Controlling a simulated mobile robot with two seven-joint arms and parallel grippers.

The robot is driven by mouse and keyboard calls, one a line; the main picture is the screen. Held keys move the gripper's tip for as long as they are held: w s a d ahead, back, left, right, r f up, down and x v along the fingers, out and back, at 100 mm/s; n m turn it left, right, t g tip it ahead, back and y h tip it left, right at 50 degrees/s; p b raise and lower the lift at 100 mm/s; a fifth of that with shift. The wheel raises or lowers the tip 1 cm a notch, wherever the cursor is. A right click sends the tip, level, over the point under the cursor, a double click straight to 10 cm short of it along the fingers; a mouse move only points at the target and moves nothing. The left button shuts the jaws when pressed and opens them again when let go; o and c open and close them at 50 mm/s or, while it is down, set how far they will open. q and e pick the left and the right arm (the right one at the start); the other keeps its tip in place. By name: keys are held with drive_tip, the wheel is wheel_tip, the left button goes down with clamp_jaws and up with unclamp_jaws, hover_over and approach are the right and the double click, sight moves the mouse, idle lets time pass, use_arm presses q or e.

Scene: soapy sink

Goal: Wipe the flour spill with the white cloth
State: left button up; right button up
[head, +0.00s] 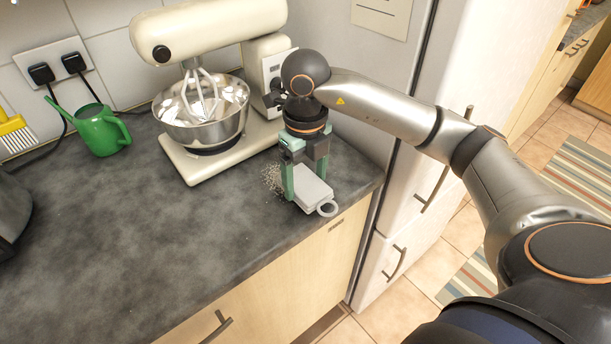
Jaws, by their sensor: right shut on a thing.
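The flour spill (271,178) is a pale speckled patch on the dark worktop, just right of the mixer's base. My right gripper (306,182) points down at the worktop's right end, beside the spill and partly over it. Its green fingers are shut on the white cloth (312,188), which looks like a flat white pad with a grey ring at its front end. The cloth is at or just above the worktop near the front edge; I cannot tell if it touches. Part of the spill may be hidden behind the gripper. My left gripper is not in view.
A cream stand mixer (222,150) with a steel bowl (205,130) stands close left of my right gripper. A green watering can (100,130) stands at the back left. A white fridge (400,130) borders the worktop's right end. The worktop's front left (120,250) is clear.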

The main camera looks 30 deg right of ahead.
drive_tip(key=shift+f+b, duration=0.8)
drive_tip(key=shift+f, duration=0.25)
drive_tip(key=shift+w, duration=0.1)
